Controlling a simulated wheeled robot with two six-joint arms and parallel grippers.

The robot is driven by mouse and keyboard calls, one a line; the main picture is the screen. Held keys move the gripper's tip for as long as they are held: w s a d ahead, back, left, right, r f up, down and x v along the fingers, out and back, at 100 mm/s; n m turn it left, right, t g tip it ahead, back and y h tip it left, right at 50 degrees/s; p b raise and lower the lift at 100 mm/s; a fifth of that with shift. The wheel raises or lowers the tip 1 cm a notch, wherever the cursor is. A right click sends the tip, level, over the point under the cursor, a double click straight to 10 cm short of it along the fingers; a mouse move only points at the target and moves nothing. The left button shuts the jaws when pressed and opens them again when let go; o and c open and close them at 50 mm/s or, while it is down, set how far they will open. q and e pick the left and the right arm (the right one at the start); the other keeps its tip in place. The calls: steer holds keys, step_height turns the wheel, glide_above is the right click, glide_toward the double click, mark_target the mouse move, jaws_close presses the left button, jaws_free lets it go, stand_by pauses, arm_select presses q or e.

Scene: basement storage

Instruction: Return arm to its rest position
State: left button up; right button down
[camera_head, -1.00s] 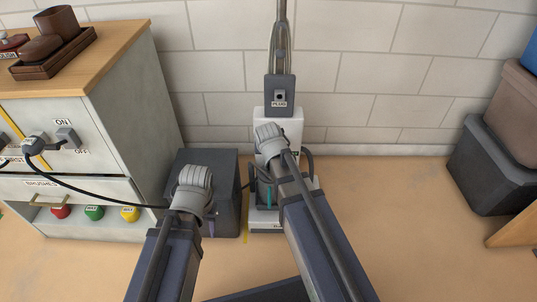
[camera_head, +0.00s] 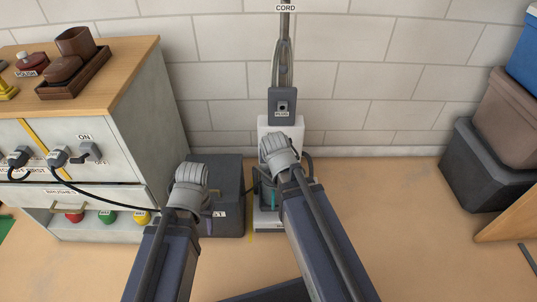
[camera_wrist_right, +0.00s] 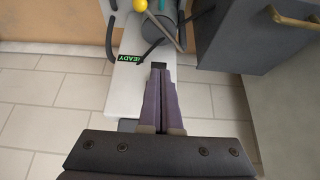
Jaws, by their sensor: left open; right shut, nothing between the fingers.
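My left arm comes in from the lower left in the head view. Its gripper (camera_head: 209,222) hangs below the grey wrist, mostly hidden, with a bit of purple finger showing in front of the dark grey box (camera_head: 228,180). My right arm rises from the lower middle, its grey wrist in front of the upright white machine (camera_head: 264,124); its fingers are hidden there. In the right wrist view, my right gripper (camera_wrist_right: 159,68) is shut and empty, its purple fingers together over the machine's white base (camera_wrist_right: 126,88) with a green "READY" label.
A cabinet (camera_head: 146,115) with switches, plugs and black cords stands at the left, a brown tray (camera_head: 76,83) on top. Dark and brown bins (camera_head: 484,165) are stacked at the right. Tan floor between the machine and bins is clear. A block wall closes the back.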

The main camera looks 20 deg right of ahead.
arm_select(q)
steer(key=shift+s+a+r, duration=0.25)
steer(key=shift+a+r, duration=0.1)
steer(key=shift+r, duration=0.25)
arm_select(e)
steer(key=shift+s+a+r, duration=0.15)
steer(key=shift+s+r, duration=0.15)
steer(key=shift+s, duration=0.2)
steer(key=shift+s+a+r, duration=0.15)
steer(key=shift+s+r, duration=0.15)
steer(key=shift+s, duration=0.2)
steer(key=s+a+r+n+g+p, duration=0.2)
steer(key=s+a+n+g+p, duration=0.4)
steer(key=s+a, duration=0.8)
arm_select(q)
step_height(320, 180, up, 41)
steer(key=p, duration=3.5)
steer(key=shift+p, duration=0.35)
arm_select(e)
step_height(320, 180, up, 36)
steer(key=n, duration=0.1)
steer(key=shift+y, duration=0.3)
arm_select(q)
steer(key=shift+s, duration=0.1)
